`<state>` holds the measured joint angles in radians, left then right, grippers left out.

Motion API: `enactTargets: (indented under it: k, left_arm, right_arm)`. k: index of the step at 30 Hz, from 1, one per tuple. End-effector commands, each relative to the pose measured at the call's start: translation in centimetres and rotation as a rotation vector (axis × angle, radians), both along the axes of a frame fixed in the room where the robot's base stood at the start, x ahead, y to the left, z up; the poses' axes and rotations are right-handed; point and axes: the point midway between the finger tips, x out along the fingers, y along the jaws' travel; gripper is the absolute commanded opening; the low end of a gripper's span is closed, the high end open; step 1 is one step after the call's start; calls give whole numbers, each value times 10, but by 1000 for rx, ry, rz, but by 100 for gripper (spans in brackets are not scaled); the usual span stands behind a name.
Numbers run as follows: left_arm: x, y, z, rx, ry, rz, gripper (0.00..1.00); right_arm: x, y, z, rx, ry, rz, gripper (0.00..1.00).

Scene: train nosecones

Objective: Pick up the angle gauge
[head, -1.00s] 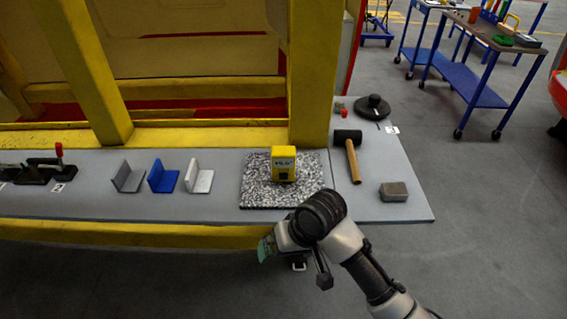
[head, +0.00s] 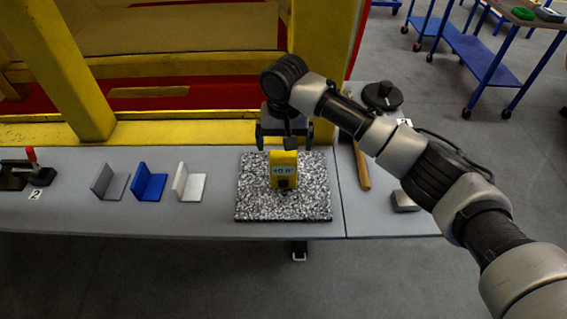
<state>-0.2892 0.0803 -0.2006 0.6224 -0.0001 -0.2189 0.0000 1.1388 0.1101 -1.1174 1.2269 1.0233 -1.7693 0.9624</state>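The angle gauge (head: 284,171) is a small yellow block with a lit display on its front. It stands upright on a speckled granite plate (head: 250,205) on the grey bench. My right gripper (head: 284,136) hangs just above the gauge in the picture, pointing down. Its greenish fingers are spread wide, one to each side of the gauge's top, and it is open and empty. I cannot tell whether the fingertips reach down to the gauge's height. My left gripper is out of view.
Grey (head: 112,184), blue (head: 150,185) and silver (head: 189,185) angle pieces stand left of the plate. A mallet (head: 363,168), partly hidden by my arm, a metal block (head: 403,202) and a black round tool (head: 382,95) lie right. A yellow post rises behind.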

Motion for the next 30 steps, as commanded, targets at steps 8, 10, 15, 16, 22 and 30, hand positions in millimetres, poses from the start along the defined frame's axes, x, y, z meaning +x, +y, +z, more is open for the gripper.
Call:
enactTargets:
  k: [8, 10, 15, 16, 22, 30]
  left_arm:
    - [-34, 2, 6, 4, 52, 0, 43]
    - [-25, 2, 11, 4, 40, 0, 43]
    - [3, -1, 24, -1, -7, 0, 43]
    - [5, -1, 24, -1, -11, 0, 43]
    - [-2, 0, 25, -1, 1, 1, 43]
    - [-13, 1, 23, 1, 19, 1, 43]
  right_arm:
    - [0, 0, -26, -1, -1, -1, 100]
    - [-1, 0, -32, -2, 0, -1, 100]
    - [-2, 2, -60, -2, 0, 0, 100]
    - [-2, 2, -64, -2, 0, 0, 100]
    - [-2, 2, -76, 0, -2, 1, 100]
    - [-2, 2, -76, 1, -3, 1, 83]
